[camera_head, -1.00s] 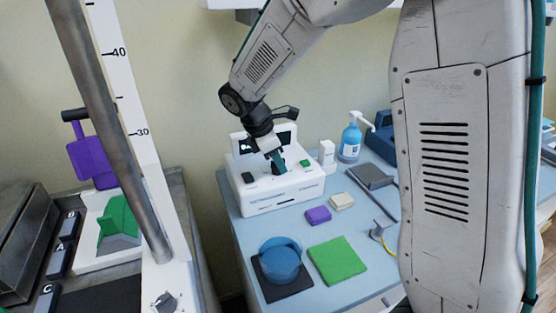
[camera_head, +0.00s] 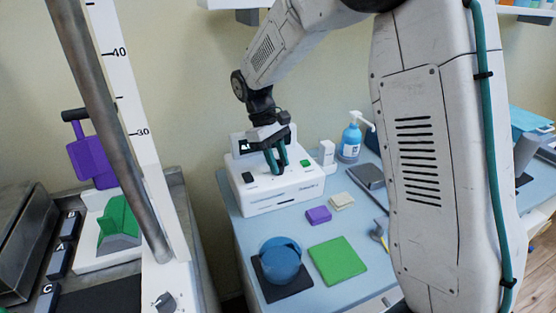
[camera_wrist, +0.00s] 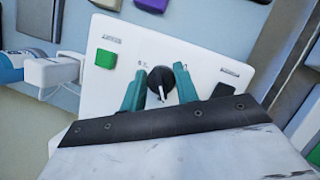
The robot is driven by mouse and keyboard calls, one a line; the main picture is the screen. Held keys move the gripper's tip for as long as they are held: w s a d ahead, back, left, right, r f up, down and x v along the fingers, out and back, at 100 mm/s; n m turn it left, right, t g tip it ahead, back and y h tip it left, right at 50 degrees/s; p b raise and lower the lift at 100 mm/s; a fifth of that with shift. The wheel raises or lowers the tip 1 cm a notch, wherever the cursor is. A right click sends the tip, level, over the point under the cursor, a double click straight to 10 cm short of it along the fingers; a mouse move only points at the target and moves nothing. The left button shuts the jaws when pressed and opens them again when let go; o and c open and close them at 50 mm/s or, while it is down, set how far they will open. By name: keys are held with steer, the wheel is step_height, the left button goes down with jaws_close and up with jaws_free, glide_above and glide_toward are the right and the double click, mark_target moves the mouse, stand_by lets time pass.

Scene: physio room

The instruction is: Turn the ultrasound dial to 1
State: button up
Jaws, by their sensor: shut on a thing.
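The white ultrasound unit (camera_head: 284,197) stands on the blue table against the wall; its front panel also shows in the wrist view (camera_wrist: 118,88). Its black dial (camera_wrist: 160,78) with a white pointer line sits between my two teal fingers in the wrist view. The pointer line faces the bottom of that picture. Small marks surround the dial, too small to read surely. My gripper (camera_wrist: 160,71) is shut on the dial, one finger on each side. In the head view my gripper (camera_head: 278,168) points down at the panel, and the dial is hidden there.
A green button (camera_head: 305,163) and a black button (camera_head: 248,177) flank the dial. A white box (camera_head: 327,152) and blue pump bottle (camera_head: 350,143) stand to the right. Purple (camera_head: 318,215) and cream (camera_head: 342,201) blocks, a green pad (camera_head: 337,261) and a blue round container (camera_head: 281,260) lie in front.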

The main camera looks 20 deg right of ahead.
mark_target(280, 166)
steer(key=shift+m+y, duration=0.5)
steer(key=shift+m, duration=0.9)
steer(key=o, duration=1)
steer(key=shift+c, duration=0.2)
steer(key=shift+r, duration=0.25)
step_height(280, 166, up, 2)
steer(key=shift+w+r, duration=0.1)
steer(key=shift+r, duration=0.15)
steer(key=shift+s+r, duration=0.35)
steer(key=shift+s, duration=0.45)
steer(key=s+r, duration=0.1)
steer(key=s, duration=1.3)
steer(key=shift+s+r, duration=0.15)
steer(key=shift+s, duration=0.15)
